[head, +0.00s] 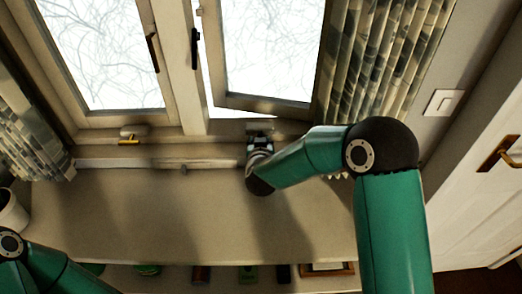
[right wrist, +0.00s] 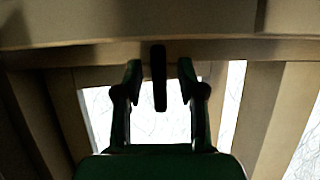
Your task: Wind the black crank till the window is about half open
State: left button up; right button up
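The right window sash (head: 268,103) stands ajar, with a bright gap between its left edge and the middle post. My right gripper (head: 260,135) is at the foot of that window, just above the sill, and hides most of the crank in the head view. In the right wrist view the black crank (right wrist: 159,78) stands upright between the two fingers of my right gripper (right wrist: 160,82). The fingers are open, with a visible gap on either side of the crank. My left arm shows only at the lower left of the head view; its gripper is out of frame.
The left window (head: 100,55) looks closed. A black handle (head: 194,48) is on the middle post. Curtains (head: 385,60) hang beside the right sash. The sill (head: 180,210) is mostly clear, with a white pot (head: 13,212) at its left. Several small items stand below its front edge.

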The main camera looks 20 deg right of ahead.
jog(key=v, duration=1.1)
jog(key=shift+s, duration=0.2)
jog(key=shift+f, duration=0.15)
